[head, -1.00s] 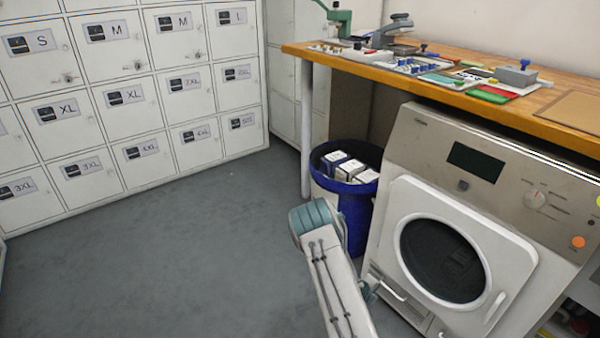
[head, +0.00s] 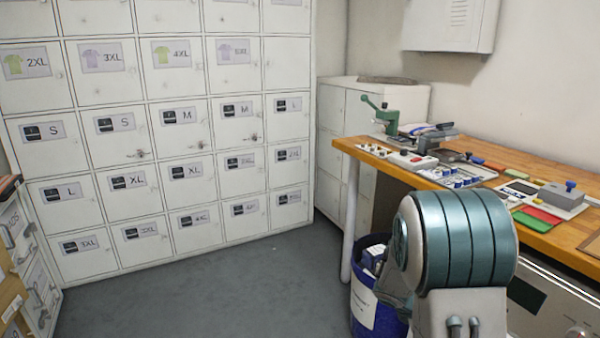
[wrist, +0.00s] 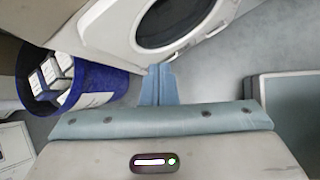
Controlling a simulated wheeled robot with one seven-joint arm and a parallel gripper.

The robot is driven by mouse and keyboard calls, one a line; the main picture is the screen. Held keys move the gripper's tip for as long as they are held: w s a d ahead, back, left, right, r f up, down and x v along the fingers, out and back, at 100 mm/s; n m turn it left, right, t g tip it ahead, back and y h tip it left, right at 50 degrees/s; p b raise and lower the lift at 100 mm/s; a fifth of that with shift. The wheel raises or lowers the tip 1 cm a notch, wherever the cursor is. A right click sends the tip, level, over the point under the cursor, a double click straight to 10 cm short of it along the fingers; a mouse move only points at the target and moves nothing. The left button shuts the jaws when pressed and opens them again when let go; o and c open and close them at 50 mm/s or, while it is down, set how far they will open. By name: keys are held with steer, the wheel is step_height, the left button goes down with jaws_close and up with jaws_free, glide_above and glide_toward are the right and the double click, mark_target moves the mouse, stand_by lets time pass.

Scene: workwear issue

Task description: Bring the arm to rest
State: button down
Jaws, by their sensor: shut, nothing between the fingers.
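My gripper (wrist: 159,84) shows in the wrist view, its blue-grey fingers together and empty. It hangs over the grey floor, with the front of the washer-like machine (wrist: 118,22) beyond it and a blue bin (wrist: 91,82) to its left. The gripper itself is not visible in the head view. There, my arm (head: 455,245) is raised at the lower right, its teal-banded joint covering part of the machine (head: 560,290) and the workbench edge.
A wooden workbench (head: 572,243) with presses, trays and coloured pieces stands at the right. The blue bin (head: 377,318) stands below its left end, holding white boxes. Lockers (head: 180,130) line the back wall. A drawer cabinet (head: 40,262) is at left. Open floor (head: 230,295) lies between.

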steer(key=s+a+r+m+y+p, duration=0.2)
steer(key=s+a+r+m+p, duration=0.2)
steer(key=r, duration=0.5)
steer(key=s+a+r+m+y+p, duration=0.3)
steer(key=s+a+r+m+p, duration=0.2)
steer(key=s+r, duration=0.5)
steer(key=s+a+r+m+y+p, duration=0.2)
steer(key=s+a+r+m+p, duration=0.3)
steer(key=s+a+r+m, duration=0.2)
step_height(320, 180, up, 3)
steer(key=shift+s+a+f+m+y, duration=0.2)
steer(key=shift+a+m+y, duration=0.1)
steer(key=shift+m, duration=0.5)
steer(key=shift+a, duration=0.1)
